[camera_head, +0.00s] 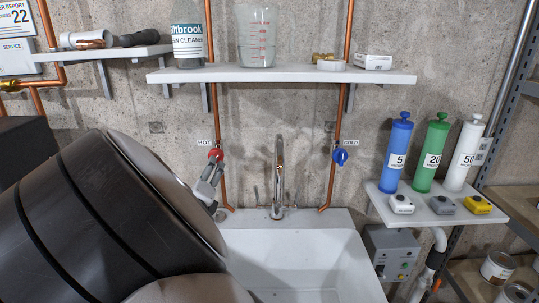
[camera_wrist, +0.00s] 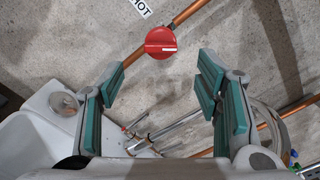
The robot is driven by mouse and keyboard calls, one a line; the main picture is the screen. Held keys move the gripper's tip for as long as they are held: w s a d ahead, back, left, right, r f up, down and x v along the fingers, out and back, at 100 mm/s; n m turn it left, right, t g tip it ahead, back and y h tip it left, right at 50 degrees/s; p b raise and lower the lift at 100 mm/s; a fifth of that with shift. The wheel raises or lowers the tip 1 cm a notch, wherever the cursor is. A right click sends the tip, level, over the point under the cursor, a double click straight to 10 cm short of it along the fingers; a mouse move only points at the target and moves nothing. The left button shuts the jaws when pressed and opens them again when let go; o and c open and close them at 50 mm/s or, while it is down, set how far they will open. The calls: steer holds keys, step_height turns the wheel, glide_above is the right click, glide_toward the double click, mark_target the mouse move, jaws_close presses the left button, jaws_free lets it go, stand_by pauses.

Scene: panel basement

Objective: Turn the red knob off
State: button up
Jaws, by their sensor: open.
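The red knob (camera_head: 215,154) is on the left copper pipe, beside the HOT label, in the head view. In the wrist view the red knob (camera_wrist: 160,42) is a round disc with a raised bar across it, lying roughly level in that picture. My gripper (camera_head: 212,178) is just below the knob in the head view, partly hidden by my arm. In the wrist view my gripper (camera_wrist: 160,80) is open, with green-padded fingers wide apart and nothing between the pads. The knob appears beyond the fingertips, between them in direction; contact is not visible.
A blue knob (camera_head: 340,156) is on the right pipe by the COLD label. A tall faucet (camera_head: 279,175) rises behind the white sink (camera_head: 300,250). A shelf (camera_head: 280,75) with a bottle and beaker hangs above. Filter cylinders stand on the shelf (camera_head: 382,198) at right.

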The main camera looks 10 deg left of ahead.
steer(key=x, duration=0.9)
steer(key=shift+w, duration=0.35)
steer(key=c, duration=1.1)
